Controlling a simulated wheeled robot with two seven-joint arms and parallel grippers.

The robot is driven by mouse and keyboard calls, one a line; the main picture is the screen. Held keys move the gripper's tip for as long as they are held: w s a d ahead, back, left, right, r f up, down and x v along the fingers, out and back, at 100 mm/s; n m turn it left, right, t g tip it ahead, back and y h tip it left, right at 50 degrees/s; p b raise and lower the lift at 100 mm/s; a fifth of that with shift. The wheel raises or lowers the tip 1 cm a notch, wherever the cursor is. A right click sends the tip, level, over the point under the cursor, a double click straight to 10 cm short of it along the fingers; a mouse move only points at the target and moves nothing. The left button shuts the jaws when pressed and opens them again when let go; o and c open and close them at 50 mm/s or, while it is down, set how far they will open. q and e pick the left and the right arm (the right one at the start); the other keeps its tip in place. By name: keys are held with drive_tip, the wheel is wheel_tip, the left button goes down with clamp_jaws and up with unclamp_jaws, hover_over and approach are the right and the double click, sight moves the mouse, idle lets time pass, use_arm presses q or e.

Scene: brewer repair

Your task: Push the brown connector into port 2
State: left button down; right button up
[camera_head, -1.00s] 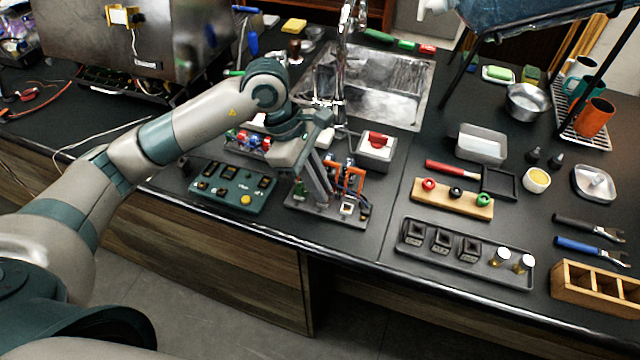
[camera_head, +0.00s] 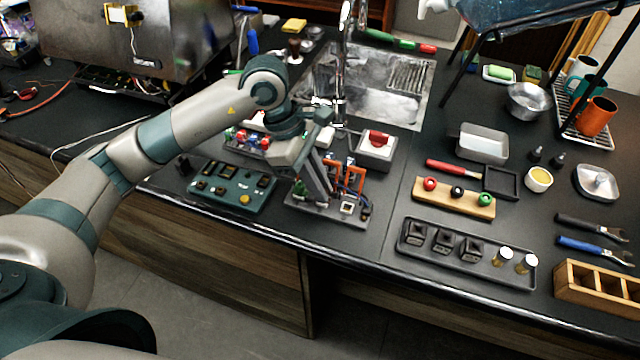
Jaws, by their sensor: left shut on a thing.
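My left gripper (camera_head: 322,198) points down over a small grey board (camera_head: 302,207) at the counter's front edge. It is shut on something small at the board. The gripper hides most of what it holds, so I cannot make out the brown connector or how far it sits in a port. Orange and blue parts (camera_head: 352,176) stand on the board just right of the fingers. Port numbers are too small to read. My right gripper is not in view.
A green panel (camera_head: 222,201) with dark switches and a yellow button lies left of the board. A white box with a red knob (camera_head: 378,139) stands behind it, near the sink (camera_head: 415,105). A black tray (camera_head: 470,274) lies to the right, with bare counter between.

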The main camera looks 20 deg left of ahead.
use_arm(q)
drive_tip(key=c, duration=1.7)
unclamp_jaws()
drive_tip(key=shift+s+r, duration=0.1)
drive_tip(key=shift+r, duration=0.1)
